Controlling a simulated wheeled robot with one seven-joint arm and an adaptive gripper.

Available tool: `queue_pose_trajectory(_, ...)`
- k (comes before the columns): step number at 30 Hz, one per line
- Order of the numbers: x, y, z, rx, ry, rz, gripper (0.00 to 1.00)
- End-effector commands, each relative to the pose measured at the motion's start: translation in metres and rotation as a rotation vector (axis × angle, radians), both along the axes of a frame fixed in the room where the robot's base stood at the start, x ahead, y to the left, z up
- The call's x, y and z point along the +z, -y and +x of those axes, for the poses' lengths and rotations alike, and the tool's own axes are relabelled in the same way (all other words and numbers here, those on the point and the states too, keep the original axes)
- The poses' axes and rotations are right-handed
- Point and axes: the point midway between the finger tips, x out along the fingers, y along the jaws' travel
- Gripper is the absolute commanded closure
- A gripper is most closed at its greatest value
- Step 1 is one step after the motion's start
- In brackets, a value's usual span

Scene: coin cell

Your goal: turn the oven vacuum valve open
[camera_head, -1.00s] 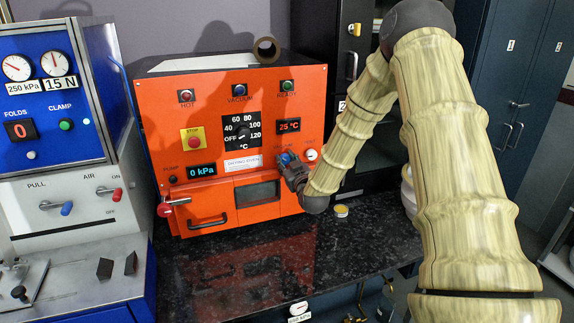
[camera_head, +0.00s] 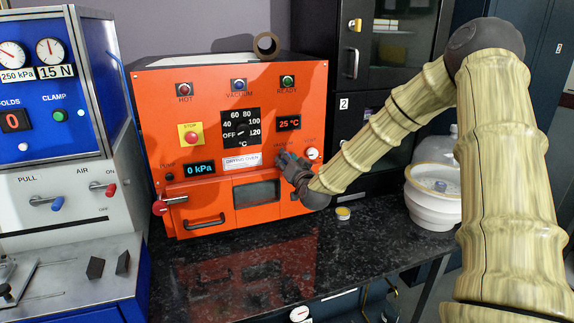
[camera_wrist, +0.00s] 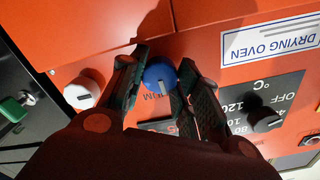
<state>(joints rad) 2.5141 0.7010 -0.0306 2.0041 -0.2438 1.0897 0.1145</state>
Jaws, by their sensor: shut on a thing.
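The orange drying oven (camera_head: 215,130) stands on the dark counter, with its vacuum display (camera_head: 201,168) reading 0 kPa. The vacuum valve is a round blue knob (camera_wrist: 160,75) with a grey pointer line, on the oven's front panel. My gripper (camera_head: 286,160) is at the lower right of that panel and largely hides the knob in the head view. In the wrist view, my gripper (camera_wrist: 163,72) has one finger on each side of the blue knob and is shut on it. The letters beside the knob are partly covered.
A white knob (camera_wrist: 83,93) sits close beside my gripper. The oven's dial (camera_head: 240,130) is at the panel's middle, and a red-tipped handle (camera_head: 162,207) sticks out at lower left. A small yellow-rimmed tin (camera_head: 343,213) lies on the counter (camera_head: 300,255).

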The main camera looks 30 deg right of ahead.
Motion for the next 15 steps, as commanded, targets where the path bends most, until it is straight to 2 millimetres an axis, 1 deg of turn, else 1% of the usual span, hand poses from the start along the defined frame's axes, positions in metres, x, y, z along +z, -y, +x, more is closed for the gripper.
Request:
queue_pose_trajectory(6,0.0004,0.0017,0.0,-0.004,0.014,0.049,0.92)
queue_pose_trajectory(15,0.0009,0.0018,0.0001,-0.003,0.016,0.061,0.92)
